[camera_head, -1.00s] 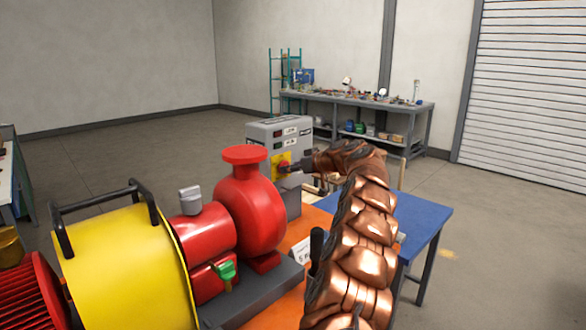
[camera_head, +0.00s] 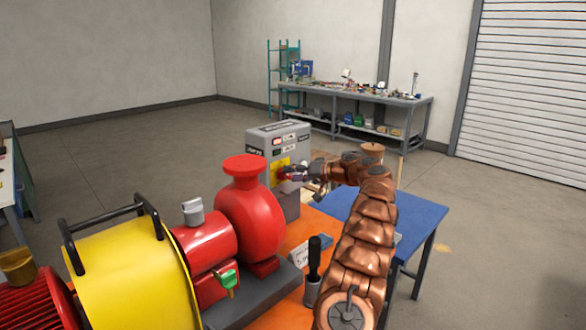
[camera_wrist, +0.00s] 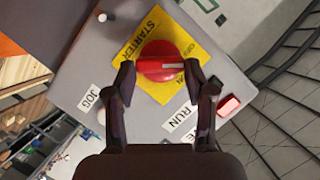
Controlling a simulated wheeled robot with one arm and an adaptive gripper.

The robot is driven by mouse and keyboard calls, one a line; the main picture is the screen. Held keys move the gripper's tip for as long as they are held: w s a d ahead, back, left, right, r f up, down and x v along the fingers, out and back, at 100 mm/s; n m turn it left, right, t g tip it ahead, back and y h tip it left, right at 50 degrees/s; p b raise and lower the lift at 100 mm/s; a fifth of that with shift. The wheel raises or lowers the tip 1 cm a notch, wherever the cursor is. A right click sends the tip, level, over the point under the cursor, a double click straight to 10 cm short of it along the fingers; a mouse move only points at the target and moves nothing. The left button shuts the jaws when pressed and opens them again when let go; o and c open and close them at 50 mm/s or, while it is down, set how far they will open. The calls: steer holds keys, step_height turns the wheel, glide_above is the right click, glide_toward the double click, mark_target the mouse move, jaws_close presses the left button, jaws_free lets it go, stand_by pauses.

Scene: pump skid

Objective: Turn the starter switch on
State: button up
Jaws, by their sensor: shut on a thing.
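The starter switch (camera_wrist: 161,62) is a round red knob with a raised bar and a white mark, on a yellow plate (camera_wrist: 200,32) lettered STARTER. It sits on the face of a grey control box (camera_head: 278,137), beyond the red pump. In the wrist view my gripper (camera_wrist: 160,72) has one dark finger on each side of the knob, and is shut on it. The head view shows my gripper (camera_head: 291,172) reaching the box from the right, covering most of the knob. The white mark lies at the right end of the bar in the wrist view.
A red pump (camera_head: 248,208) and yellow guard (camera_head: 120,260) stand left of my arm. A black-handled tool in a cup (camera_head: 314,270) stands close beside my arm.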

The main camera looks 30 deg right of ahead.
steer(key=shift+d+f+m+t+y+p, duration=0.1)
steer(key=shift+f+m+t+y+p, duration=0.15)
steer(key=shift+m+y, duration=0.6)
steer(key=shift+d+f+m+t+y+p, duration=0.1)
steer(key=shift+m+t+y+p, duration=0.15)
steer(key=shift+m, duration=1.25)
steer(key=shift+f+m+t+y+p, duration=0.25)
steer(key=shift+m+y, duration=0.25)
steer(key=shift+m, duration=0.65)
steer(key=shift+r, duration=0.1)
steer(key=o, duration=1.2)
steer(key=shift+c, duration=0.2)
steer(key=shift+d, duration=0.1)
steer(key=v, duration=1.1)
steer(key=shift+s+d, duration=0.15)
steer(key=shift+s, duration=0.25)
